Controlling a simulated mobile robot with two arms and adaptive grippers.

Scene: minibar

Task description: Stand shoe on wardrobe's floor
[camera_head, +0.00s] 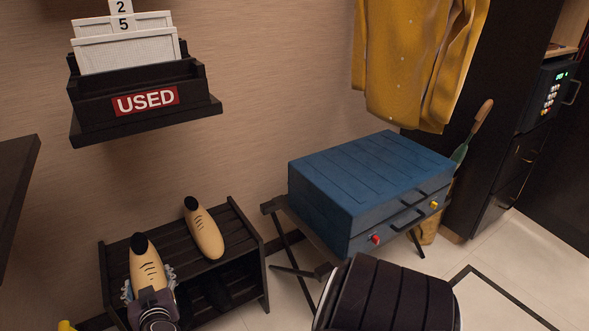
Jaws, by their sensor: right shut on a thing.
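Two tan shoes with black tops are at the dark slatted shoe rack (235,216) at lower left. One shoe (204,230) rests on the top of the rack. My right gripper (149,287) is shut on the other shoe (145,262), with fingers on both of its sides. This held shoe is at the rack's left part; I cannot tell whether it touches the slats. A tall dark cabinet (488,90) stands at the right; the wardrobe's floor cannot be made out. My left gripper is not in view.
A blue case (370,175) lies on a folding stand right of the rack. A shelf with a "USED" box (145,102) is on the wall above. A mustard garment (415,70) hangs at the back, near a safe (550,93). Pale floor (515,262) is open at right.

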